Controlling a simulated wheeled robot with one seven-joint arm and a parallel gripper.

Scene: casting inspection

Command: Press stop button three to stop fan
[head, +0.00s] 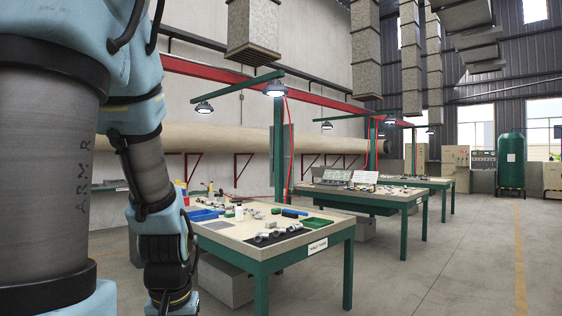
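I cannot make out stop button three or a fan in the head view. Grey-beige control cabinets (456,157) stand against the far wall at the right, with a panel (483,159) beside them that bears small details. They are too small and far to tell any buttons apart. My arm hangs at the left of the view, bent downward in front of the nearest table. Its lower end runs to the bottom edge, and my gripper is not in view.
A green-legged worktable (300,240) with castings, a blue tray (205,214) and a green tray (309,225) stands close ahead. More tables (384,197) stand behind it. A green tank (510,162) stands far right. The floor (465,265) at right is clear, with a yellow line.

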